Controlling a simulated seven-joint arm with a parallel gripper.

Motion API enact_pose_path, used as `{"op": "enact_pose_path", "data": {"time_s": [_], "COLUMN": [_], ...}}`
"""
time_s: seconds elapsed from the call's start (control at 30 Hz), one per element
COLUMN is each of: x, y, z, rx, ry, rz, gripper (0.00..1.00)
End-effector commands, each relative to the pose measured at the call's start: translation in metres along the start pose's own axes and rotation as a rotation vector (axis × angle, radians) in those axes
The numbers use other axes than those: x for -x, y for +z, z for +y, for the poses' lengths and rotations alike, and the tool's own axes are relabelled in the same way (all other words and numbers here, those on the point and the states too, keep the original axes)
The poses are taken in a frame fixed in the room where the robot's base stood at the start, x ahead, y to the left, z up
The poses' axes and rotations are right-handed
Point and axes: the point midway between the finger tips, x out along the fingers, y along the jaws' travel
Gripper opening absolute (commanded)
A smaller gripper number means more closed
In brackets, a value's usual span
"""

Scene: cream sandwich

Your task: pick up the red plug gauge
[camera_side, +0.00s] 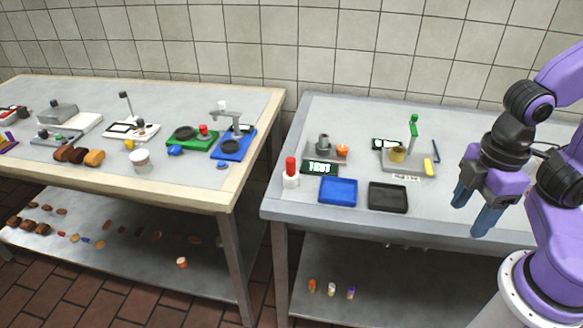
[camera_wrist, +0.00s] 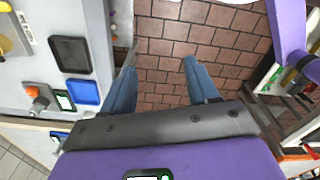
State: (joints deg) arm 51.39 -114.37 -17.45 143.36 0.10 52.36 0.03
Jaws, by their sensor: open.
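A red cylinder in a white round base (camera_side: 291,172) stands upright near the left front corner of the right-hand table in the side view; it looks like the red plug gauge. I cannot make it out surely in the wrist view. My gripper (camera_side: 473,208) is open and empty, with blue fingers pointing down, at the right end of that table, well to the right of the red piece. In the wrist view my gripper (camera_wrist: 159,68) has its fingers wide apart, with only brick floor between them.
A blue tray (camera_side: 338,191) and a black tray (camera_side: 388,197) lie between the red piece and my gripper. Behind them stand a grey fixture with an orange part (camera_side: 342,150) and a stand with a green top (camera_side: 414,125). A cluttered second table (camera_side: 200,193) is at left.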

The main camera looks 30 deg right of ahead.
Motion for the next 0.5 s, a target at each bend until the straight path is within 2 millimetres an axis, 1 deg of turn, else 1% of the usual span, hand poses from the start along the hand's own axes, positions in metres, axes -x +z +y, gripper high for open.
{"op": "enact_pose_path", "data": {"time_s": [0.23,0.3,0.37,0.47,0.5], "x": [0.000,0.001,0.004,0.011,0.014], "y": [0.000,-0.004,-0.011,-0.035,-0.047], "z": [0.000,0.002,0.005,0.016,0.022], "rx": [0.000,0.007,0.021,0.072,0.099], "ry": [0.000,0.000,0.001,0.002,0.002], "rz": [0.000,0.000,-0.001,-0.002,-0.004], "gripper": [0.59,0.59,0.59,0.59,0.59]}}
